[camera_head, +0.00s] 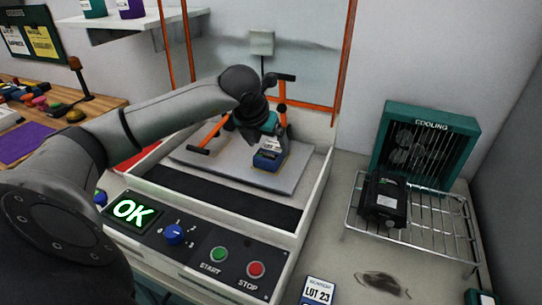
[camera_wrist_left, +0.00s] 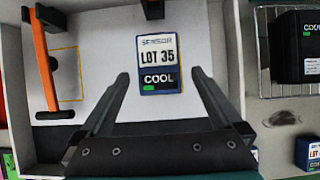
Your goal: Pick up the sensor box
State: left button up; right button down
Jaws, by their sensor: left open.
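The sensor box is a small blue box (camera_head: 269,157) with a white label, on the light plate (camera_head: 296,166) inside the white-walled station. In the left wrist view the sensor box (camera_wrist_left: 160,62) faces me, reading "SENSOR", "LOT 35" and "COOL", with a small green mark. My left gripper (camera_head: 268,137) is over the box. In the left wrist view its two fingers (camera_wrist_left: 160,74) are spread apart, with the box beyond and between the tips. Nothing is held. Whether the fingertips touch the box, I cannot tell. My right gripper is not in view.
Orange toggle clamps with black handles (camera_head: 208,137) flank the plate. A control panel (camera_head: 192,246) with an "OK" display is in front. To the right, a black box (camera_head: 385,200) sits on a wire rack (camera_head: 436,222) before a cooling fan. A "LOT 23" box (camera_head: 318,291) stands nearer.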

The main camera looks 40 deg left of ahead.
aim_at(271, 150)
pick_arm(q)
jog(key=shift+x, duration=2.6)
jog(key=shift+w+a+r, duration=0.1)
jog(key=shift+w+a, duration=0.05)
jog(key=shift+c, duration=0.4)
jog(key=c, duration=1.3)
